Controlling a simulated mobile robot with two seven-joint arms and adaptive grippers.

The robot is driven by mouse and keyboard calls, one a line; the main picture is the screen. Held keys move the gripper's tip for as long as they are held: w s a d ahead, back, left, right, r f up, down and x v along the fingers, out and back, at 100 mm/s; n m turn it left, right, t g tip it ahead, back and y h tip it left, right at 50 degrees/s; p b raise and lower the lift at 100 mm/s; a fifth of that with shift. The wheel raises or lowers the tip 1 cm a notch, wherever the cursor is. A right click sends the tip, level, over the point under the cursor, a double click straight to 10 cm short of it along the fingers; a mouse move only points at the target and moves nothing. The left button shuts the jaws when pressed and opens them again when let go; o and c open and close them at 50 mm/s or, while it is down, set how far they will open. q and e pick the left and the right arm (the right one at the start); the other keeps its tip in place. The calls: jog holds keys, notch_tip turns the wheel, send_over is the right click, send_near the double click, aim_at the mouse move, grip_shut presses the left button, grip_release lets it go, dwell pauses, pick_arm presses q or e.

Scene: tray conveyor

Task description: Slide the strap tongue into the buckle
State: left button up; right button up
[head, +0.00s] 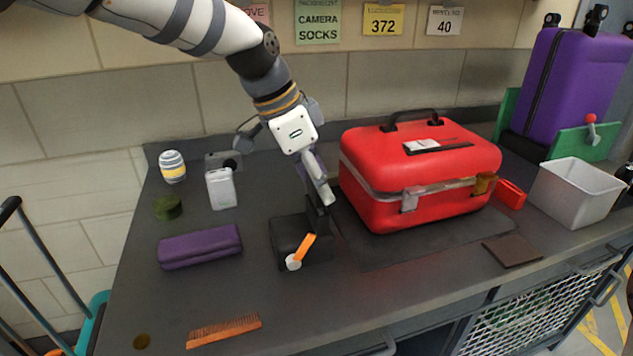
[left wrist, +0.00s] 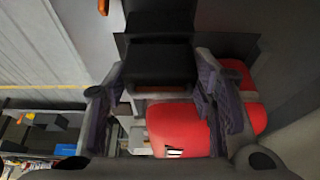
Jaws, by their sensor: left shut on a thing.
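My left gripper (head: 322,190) reaches down from the upper left, just left of the red case (head: 420,180). In the left wrist view its fingers (left wrist: 163,88) stand on either side of a black block (left wrist: 160,62) and are shut on it. In the head view, a black upright piece (head: 316,214) at the fingertips stands against a low black box (head: 288,238). An orange strip (head: 307,244) with a white round end lies at that box's front. I cannot tell which part is the strap tongue or the buckle.
A purple pouch (head: 200,246), an orange comb (head: 223,331), a white container (head: 221,188) and a striped jar (head: 172,166) lie on the left. A brown square (head: 512,250) and a grey bin (head: 574,192) are on the right. The front middle of the counter is clear.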

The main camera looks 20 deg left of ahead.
pick_arm(q)
jog(key=shift+r+p, duration=0.3)
jog(key=shift+r, duration=1.7)
pick_arm(e)
jog(key=shift+w+r, duration=0.45)
pick_arm(q)
notch_tip(320, 180, up, 3)
jog(key=shift+f, duration=0.2)
jog(key=shift+r, duration=0.7)
pick_arm(e)
jog(key=shift+w+r+t, duration=0.3)
jog(key=shift+w, duration=0.05)
